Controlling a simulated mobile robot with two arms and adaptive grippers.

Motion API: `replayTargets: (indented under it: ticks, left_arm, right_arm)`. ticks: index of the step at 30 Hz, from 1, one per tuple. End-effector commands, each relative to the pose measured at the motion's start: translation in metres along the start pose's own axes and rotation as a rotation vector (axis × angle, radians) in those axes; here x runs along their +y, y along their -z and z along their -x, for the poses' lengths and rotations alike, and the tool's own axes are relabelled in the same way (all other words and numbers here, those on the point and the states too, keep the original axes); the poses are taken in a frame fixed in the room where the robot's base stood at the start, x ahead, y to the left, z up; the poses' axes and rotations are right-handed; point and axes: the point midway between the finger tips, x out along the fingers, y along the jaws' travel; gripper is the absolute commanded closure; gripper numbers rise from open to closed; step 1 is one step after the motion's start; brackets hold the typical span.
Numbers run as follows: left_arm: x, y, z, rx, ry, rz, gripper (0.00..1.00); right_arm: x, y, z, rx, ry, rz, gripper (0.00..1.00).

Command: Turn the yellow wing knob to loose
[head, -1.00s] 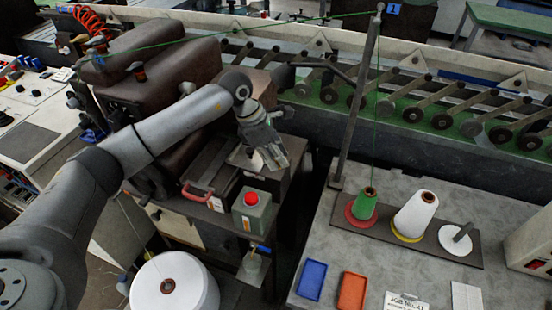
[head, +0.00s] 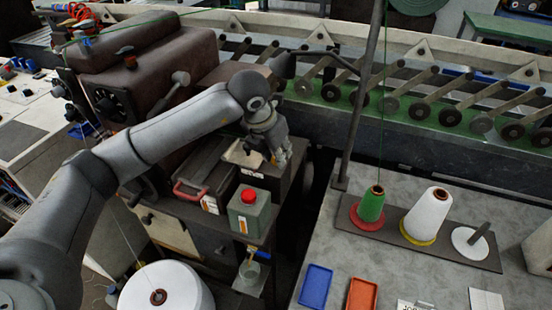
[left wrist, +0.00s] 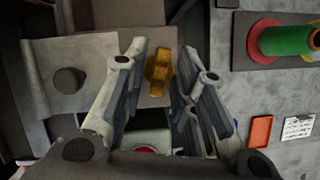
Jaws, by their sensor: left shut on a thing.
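The yellow wing knob (left wrist: 158,72) shows in the left wrist view, upright between the two fingers of my left gripper (left wrist: 166,64). The fingers are shut on it, one on each side. In the head view my left gripper (head: 269,145) points down over the right end of the dark machine (head: 140,85), and the knob cannot be made out there. The knob's setting cannot be read. My right gripper is in neither view.
A green can with a red cap (head: 249,212) stands close below my left gripper. A toolbox with a red handle (head: 203,172) is beside it. The grey table (head: 400,270) at right holds a green cone (head: 371,206), a white cone (head: 426,216) and blue and orange trays.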

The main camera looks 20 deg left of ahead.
Motion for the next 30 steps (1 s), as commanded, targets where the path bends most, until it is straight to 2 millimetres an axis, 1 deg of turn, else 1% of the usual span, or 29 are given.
replayTargets:
  ticks: [1,3,10,17,30]
  left_arm:
    - [0.000,-0.003,0.000,-0.012,-0.014,0.032,0.98]
    - [-0.001,-0.003,0.000,-0.012,-0.032,0.077,0.98]
    - [-0.001,-0.004,0.001,-0.012,-0.076,0.186,0.98]
    - [-0.001,-0.004,0.002,-0.011,-0.096,0.237,0.98]
    - [0.000,-0.004,0.003,-0.011,-0.101,0.247,0.98]
  right_arm:
    - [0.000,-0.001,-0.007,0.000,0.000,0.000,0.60]
    - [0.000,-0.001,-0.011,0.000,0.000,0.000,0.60]
    - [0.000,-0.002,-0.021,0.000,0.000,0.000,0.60]
    - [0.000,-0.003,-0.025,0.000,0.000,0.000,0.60]
    - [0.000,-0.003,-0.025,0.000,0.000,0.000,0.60]
